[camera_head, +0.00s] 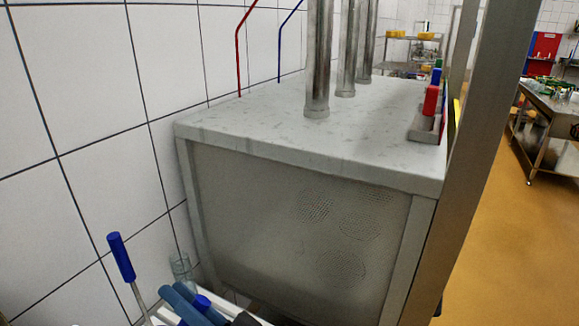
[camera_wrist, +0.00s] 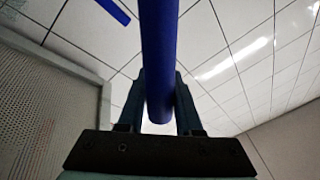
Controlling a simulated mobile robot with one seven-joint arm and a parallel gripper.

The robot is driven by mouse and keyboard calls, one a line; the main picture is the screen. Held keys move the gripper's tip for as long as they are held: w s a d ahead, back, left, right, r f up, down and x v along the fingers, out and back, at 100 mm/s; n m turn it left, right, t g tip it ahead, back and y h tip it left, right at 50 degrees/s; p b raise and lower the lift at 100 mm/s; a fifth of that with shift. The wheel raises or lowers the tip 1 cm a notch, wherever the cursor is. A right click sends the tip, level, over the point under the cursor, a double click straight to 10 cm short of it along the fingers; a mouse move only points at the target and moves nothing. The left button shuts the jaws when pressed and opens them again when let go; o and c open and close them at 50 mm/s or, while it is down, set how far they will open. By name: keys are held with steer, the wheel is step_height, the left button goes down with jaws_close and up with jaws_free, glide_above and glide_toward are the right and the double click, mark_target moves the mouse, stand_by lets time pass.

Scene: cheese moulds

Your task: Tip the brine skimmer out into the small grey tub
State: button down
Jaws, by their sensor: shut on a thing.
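My gripper (camera_wrist: 160,100) is shut on a blue rod-like handle (camera_wrist: 158,50), which stands up between its two fingers in the wrist view. This is likely the brine skimmer's handle; its scooping end and any contents are hidden. In the head view my gripper (camera_head: 188,303) is at the bottom edge, with the blue end of the held handle (camera_head: 203,302) showing beside the fingers. I cannot make out the small grey tub in either view.
A second blue-handled tool (camera_head: 121,257) with a metal shaft leans at the lower left, near a clear glass vessel (camera_head: 181,267). A big box-like unit (camera_head: 300,135) with metal columns stands ahead, against the tiled wall (camera_head: 80,110). A grey post (camera_head: 485,130) rises at right.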

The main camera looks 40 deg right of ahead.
steer(key=s+d+r+n+g+h+p, duration=0.2)
steer(key=d+r+h+p, duration=0.4)
steer(key=d+r+h, duration=0.5)
steer(key=s+d+r+g, duration=0.1)
steer(key=d+r, duration=0.2)
steer(key=d, duration=0.4)
steer(key=shift+s+d+r+p, duration=0.3)
steer(key=shift+d+p, duration=0.1)
